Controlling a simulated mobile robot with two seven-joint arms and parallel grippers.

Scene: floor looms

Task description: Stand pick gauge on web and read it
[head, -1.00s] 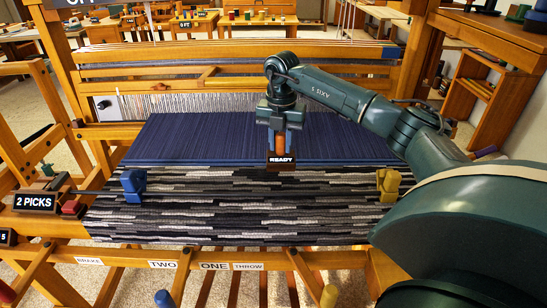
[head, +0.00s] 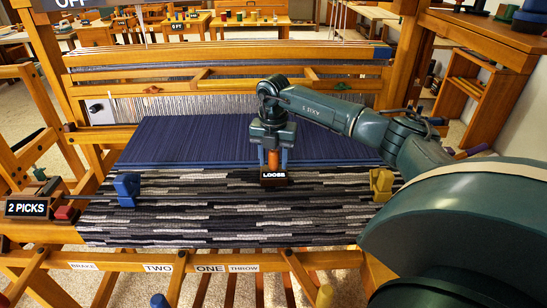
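The pick gauge (head: 274,181) has an orange-brown handle and a dark base block whose label reads "LOOSE". It stands upright on the striped woven web (head: 230,212), near the web's edge with the blue warp. My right gripper (head: 273,161) points down over it, with one blue finger on each side of the handle. The fingers look spread, with small gaps beside the handle. My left gripper is not in view.
A blue block (head: 127,189) sits at the web's left edge and a yellow block (head: 381,184) at its right. Blue warp (head: 200,138) lies behind. Labelled treadles (head: 158,268) are in front.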

